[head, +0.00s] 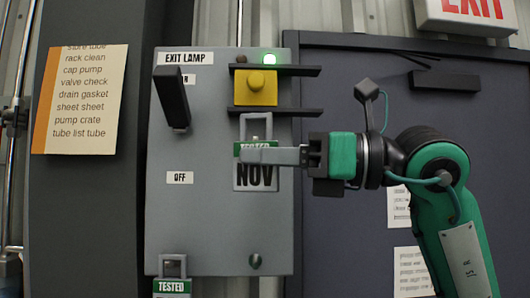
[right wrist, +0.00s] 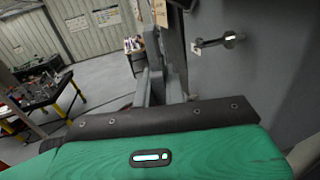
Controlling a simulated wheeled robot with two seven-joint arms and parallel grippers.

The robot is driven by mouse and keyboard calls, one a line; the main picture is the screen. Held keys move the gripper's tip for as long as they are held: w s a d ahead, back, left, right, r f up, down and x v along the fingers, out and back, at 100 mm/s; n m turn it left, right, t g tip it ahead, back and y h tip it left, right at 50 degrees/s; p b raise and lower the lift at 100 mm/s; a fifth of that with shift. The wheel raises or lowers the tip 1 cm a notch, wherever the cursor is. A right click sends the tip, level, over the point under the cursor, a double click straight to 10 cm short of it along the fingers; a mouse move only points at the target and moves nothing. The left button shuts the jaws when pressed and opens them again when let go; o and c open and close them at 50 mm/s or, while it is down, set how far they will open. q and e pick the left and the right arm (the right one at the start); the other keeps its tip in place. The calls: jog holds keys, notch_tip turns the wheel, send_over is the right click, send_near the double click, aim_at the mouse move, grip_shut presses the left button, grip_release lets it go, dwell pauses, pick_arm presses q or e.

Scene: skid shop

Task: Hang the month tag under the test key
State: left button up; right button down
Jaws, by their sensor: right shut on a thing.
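The month tag (head: 256,176), reading NOV with a green TESTED band and a grey loop on top, is upright in front of the grey exit lamp panel (head: 210,225). My right gripper (head: 250,155) is shut on it, covering part of the green band. The test key appears to be the yellow block with a round button (head: 256,86), between two dark bars. The tag's loop is just below the lower bar (head: 260,112); I cannot tell whether it touches or hooks anything. In the right wrist view the fingers (right wrist: 158,85) point away beside the panel. My left gripper is not in view.
A black lever (head: 173,97) stands out upper left on the panel, above an OFF label (head: 180,178). Another TESTED tag (head: 172,286) hangs low left. A round knob (head: 255,261) sits low right.

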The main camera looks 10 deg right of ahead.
jog(key=w+d+f, duration=0.1)
jog(key=w, duration=0.6)
jog(key=shift+w+d+f+p, duration=0.15)
jog(key=shift+d+f+p, duration=0.1)
jog(key=shift+f+p, duration=0.1)
dwell(0.4)
dwell(0.6)
jog(key=c, duration=1.4)
grip_release()
jog(key=b+v, duration=0.6)
jog(key=v, duration=0.8)
